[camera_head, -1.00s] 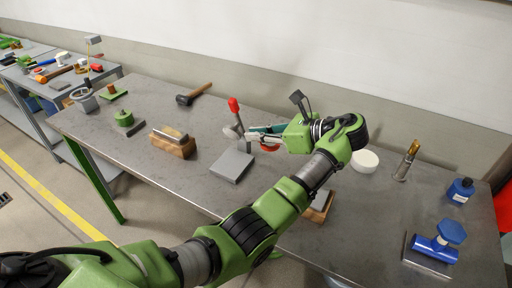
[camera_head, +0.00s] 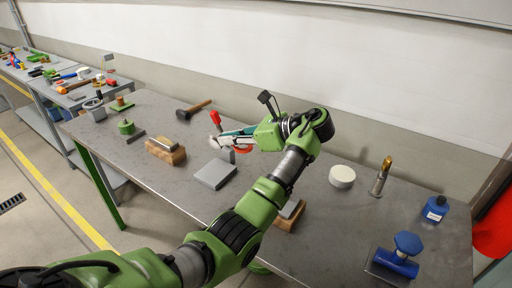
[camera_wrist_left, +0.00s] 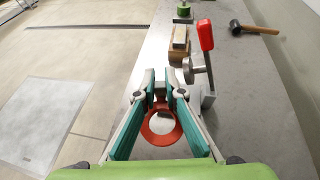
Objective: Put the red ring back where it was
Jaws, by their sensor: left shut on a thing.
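The red ring (camera_head: 243,150) is in my left gripper (camera_head: 221,139), over the workbench behind the grey block. In the left wrist view the red ring (camera_wrist_left: 150,137) shows between and below the fingers. My left gripper (camera_wrist_left: 160,84) is shut on its far edge there. A clamp with a red handle (camera_head: 215,118) stands close beside the fingertips; in the wrist view its red handle (camera_wrist_left: 206,36) rises just right of them. Whether the gripper touches the clamp cannot be told. My right gripper is not in view.
The grey block (camera_head: 214,174) lies in front of the gripper. A wooden block (camera_head: 166,154) and a hammer (camera_head: 194,111) lie to the left.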

